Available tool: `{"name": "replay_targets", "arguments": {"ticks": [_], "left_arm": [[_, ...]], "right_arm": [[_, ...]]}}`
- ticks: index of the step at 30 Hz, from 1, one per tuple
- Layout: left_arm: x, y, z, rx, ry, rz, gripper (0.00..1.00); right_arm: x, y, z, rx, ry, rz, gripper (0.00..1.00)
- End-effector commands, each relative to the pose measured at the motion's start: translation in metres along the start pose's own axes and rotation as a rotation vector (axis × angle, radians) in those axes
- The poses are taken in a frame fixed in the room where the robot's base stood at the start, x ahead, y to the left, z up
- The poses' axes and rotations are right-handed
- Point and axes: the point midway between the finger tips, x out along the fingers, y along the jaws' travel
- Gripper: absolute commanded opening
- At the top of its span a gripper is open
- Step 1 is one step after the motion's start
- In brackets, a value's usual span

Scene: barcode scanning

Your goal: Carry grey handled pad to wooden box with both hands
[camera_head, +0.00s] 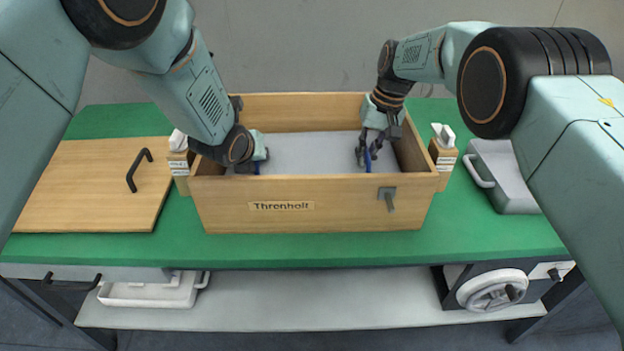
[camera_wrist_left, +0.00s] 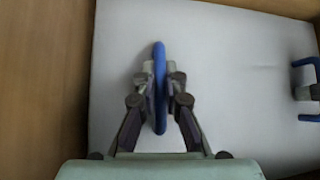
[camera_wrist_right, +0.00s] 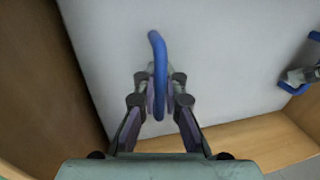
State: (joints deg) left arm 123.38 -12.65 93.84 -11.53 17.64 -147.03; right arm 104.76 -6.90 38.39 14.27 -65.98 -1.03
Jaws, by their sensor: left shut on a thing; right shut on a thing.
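The wooden box (camera_head: 330,218) stands open on the green table top, with a name label on its front. The grey pad (camera_head: 315,150) lies inside the box walls; how deep it sits is hard to tell. It has two blue handles. My left gripper (camera_wrist_left: 160,88) is shut on one blue handle (camera_wrist_left: 160,55); in the head view the left arm mostly hides it. My right gripper (camera_head: 368,155) is shut on the other blue handle (camera_wrist_right: 157,50). The right wrist view shows the pad (camera_wrist_right: 220,50) close to the box walls.
A wooden lid (camera_head: 90,190) with a black handle lies left of the box. A grey case (camera_head: 508,175) with a white handle stands at the right. Small wooden blocks (camera_head: 442,158) flank the box. A shelf (camera_head: 310,298) below holds a white tray (camera_head: 150,290).

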Motion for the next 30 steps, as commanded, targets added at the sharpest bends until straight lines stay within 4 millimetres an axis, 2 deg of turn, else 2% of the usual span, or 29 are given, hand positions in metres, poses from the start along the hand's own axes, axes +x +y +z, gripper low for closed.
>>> {"name": "replay_targets", "arguments": {"ticks": [1,6,7,15,25,30], "left_arm": [[0.003,0.003,-0.003,-0.007,0.003,0.004,0.0],[0.007,0.004,-0.008,-0.007,0.003,0.004,0.0],[0.007,0.004,-0.008,-0.007,0.004,0.004,0.11],[0.006,0.003,-0.006,-0.003,0.002,0.002,0.32],[0.005,0.002,-0.004,-0.001,0.0,0.0,0.32],[-0.009,-0.003,0.01,0.002,-0.003,0.0,0.32]], "right_arm": [[0.003,0.005,0.0,0.003,0.001,0.005,0.0],[0.01,0.007,0.0,0.003,0.001,0.005,0.0],[0.009,0.006,0.0,0.003,0.0,0.005,0.09],[0.008,0.004,0.0,0.001,0.0,0.003,0.32],[0.008,0.003,0.0,0.0,0.0,0.001,0.32],[0.008,0.002,0.0,0.0,0.0,0.001,0.32]]}}
